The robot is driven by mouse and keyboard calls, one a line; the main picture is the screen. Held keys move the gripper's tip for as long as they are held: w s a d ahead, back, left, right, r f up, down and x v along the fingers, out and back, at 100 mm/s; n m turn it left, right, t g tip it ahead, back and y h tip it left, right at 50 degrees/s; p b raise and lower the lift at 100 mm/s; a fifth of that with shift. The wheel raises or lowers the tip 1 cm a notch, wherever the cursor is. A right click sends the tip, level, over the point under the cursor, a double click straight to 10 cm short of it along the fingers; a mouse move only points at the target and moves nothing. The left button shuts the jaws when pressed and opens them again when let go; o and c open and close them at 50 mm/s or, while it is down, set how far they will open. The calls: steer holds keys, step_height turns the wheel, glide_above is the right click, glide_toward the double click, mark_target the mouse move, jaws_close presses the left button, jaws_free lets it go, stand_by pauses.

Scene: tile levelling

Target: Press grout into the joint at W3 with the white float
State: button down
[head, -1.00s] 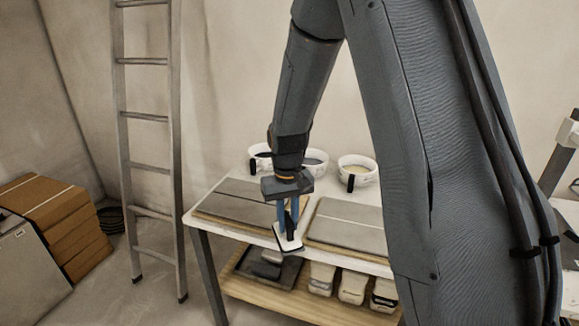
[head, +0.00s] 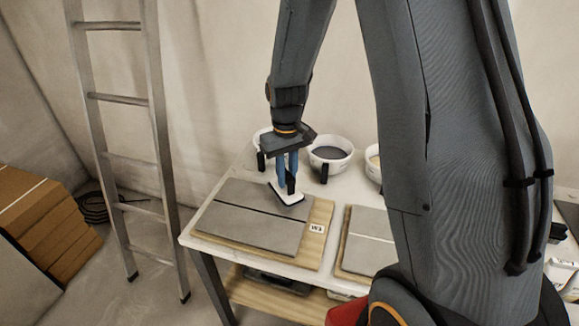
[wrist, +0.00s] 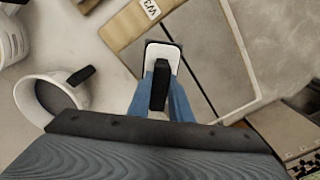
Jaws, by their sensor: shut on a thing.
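My gripper (head: 287,180) is shut on the black handle of the white float (head: 287,195). The float's white plate also shows in the wrist view (wrist: 164,50), with the handle (wrist: 160,85) between my blue fingers. The W3 board (head: 319,246) carries two grey tiles with a dark joint (head: 262,210) between them. The W3 label (head: 317,228) sits on its bare wooden right end and shows at the top of the wrist view (wrist: 149,9). The float is over the rear tile's back right part, behind the joint. I cannot tell if it touches.
Behind the board stand white tubs, one with dark grey contents (head: 329,155). A second board (head: 343,260) with a pale joint lies to the right, partly hidden by my arm. A ladder (head: 120,110) leans on the wall at left.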

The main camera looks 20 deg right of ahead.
mark_target(287, 201)
steer(key=s+r+n+p, duration=0.1)
steer(key=n, duration=0.1)
steer(key=s+r+n+p, duration=0.1)
steer(key=s+n+p, duration=0.1)
steer(key=s+r+n+p, duration=0.1)
steer(key=s+n, duration=0.1)
steer(key=shift+r+n, duration=0.15)
steer(key=shift+n, duration=0.25)
steer(key=shift+s+r+n+p, duration=0.15)
steer(key=shift+s+n+p, duration=0.4)
steer(key=shift+n, duration=0.35)
step_height(287, 201, down, 7)
steer(key=b, duration=0.5)
steer(key=shift+r+b, duration=0.1)
steer(key=shift+b, duration=0.3)
steer(key=shift+f, duration=0.65)
steer(key=shift+w+a, duration=0.55)
steer(key=shift+a, duration=0.2)
steer(key=shift+w+a, duration=0.1)
